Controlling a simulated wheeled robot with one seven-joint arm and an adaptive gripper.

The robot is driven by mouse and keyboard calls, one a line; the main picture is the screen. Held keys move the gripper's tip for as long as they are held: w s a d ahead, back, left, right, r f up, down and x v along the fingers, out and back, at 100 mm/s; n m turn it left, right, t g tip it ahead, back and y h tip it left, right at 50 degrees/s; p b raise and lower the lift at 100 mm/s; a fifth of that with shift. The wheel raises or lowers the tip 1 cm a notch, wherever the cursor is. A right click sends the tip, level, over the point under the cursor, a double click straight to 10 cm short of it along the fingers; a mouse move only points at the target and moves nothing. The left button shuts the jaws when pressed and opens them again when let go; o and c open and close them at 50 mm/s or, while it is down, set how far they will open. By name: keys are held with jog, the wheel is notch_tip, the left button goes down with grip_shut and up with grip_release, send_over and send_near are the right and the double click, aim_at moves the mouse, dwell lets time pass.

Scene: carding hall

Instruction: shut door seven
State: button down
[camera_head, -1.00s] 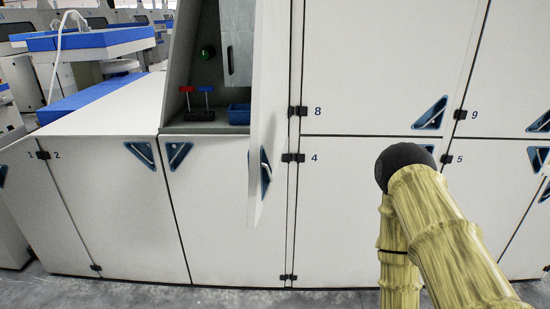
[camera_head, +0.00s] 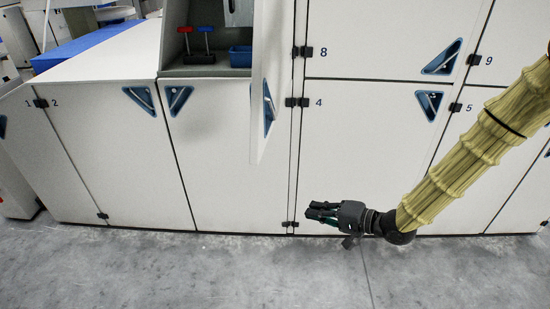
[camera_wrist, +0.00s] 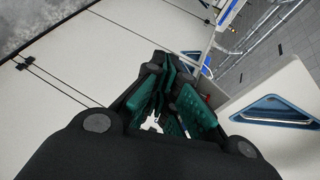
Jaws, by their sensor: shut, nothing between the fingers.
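One door (camera_head: 272,85) stands open, swung out toward me and seen nearly edge-on, with a blue triangular handle recess (camera_head: 269,109) on its face. Its number is not readable; it stands left of the doors marked 8 and 4, beside the open compartment. My gripper (camera_head: 311,211) is low, in front of the bottom of door 4, right of and below the open door, pointing left. Its fingers are shut and empty. The wrist view shows the green-padded fingers (camera_wrist: 174,102) and a white panel with a blue triangular handle (camera_wrist: 278,110) at right, apart from them.
The open compartment (camera_head: 207,72) holds red- and blue-handled tools and a blue bin (camera_head: 240,57). Closed door 4 (camera_head: 365,130) and the door marked 2 (camera_head: 105,150) flank the area. Grey floor (camera_head: 230,270) in front is clear.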

notch_tip(320, 180, up, 18)
jog(key=w+d+f+n+g+y+b, duration=0.1)
jog(key=d+n+g+y+b, duration=0.15)
jog(key=g+y, duration=0.25)
jog(key=w+a+p, duration=0.2)
jog(key=a+p, duration=0.1)
jog(key=a, duration=1.1)
jog(key=shift+w+a+r+p, duration=0.15)
jog(key=shift+a+r+p, duration=0.1)
jog(key=shift+p, duration=0.1)
jog(key=shift+n, duration=0.25)
